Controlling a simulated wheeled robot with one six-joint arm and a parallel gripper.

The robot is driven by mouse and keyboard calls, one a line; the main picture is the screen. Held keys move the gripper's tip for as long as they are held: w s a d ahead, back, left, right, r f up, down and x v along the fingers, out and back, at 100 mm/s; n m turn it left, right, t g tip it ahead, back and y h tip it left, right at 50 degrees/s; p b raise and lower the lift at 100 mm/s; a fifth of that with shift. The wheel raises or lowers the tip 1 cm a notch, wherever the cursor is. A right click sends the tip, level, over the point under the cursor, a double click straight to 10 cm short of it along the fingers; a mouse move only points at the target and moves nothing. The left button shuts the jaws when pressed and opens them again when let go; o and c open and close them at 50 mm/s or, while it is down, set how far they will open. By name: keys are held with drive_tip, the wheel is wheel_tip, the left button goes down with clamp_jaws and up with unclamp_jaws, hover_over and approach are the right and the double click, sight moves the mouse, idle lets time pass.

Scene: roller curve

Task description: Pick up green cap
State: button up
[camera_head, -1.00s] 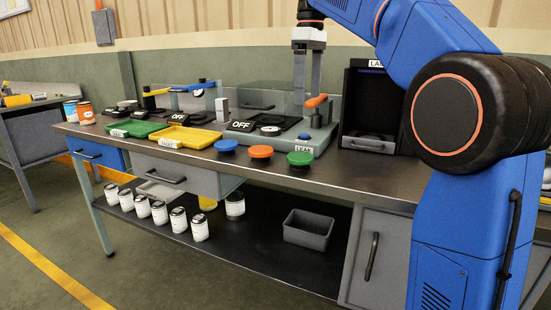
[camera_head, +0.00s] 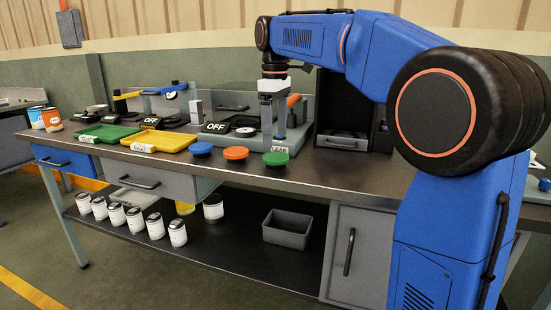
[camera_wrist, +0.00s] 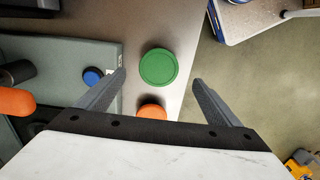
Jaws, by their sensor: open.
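The green cap (camera_head: 276,158) lies on the front part of the workbench top, rightmost in a row of three caps. In the wrist view the green cap (camera_wrist: 159,67) is seen from above, ahead of and between the open fingers. My gripper (camera_head: 273,138) points down above the bench, by the leak station, and appears just behind and above the green cap in the head view. In the wrist view my gripper (camera_wrist: 160,82) is open, with nothing between its fingers touching the cap.
An orange cap (camera_head: 236,153) and a blue cap (camera_head: 201,148) lie left of the green cap. The leak station (camera_head: 296,138) stands close behind. A green tray (camera_head: 106,133) and a yellow tray (camera_head: 158,141) are further left. The bench front edge is close.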

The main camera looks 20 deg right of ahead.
sight(276, 156)
drive_tip(key=shift+w+f, duration=0.1)
drive_tip(key=shift+f, duration=2.6)
drive_tip(key=c, duration=1.1)
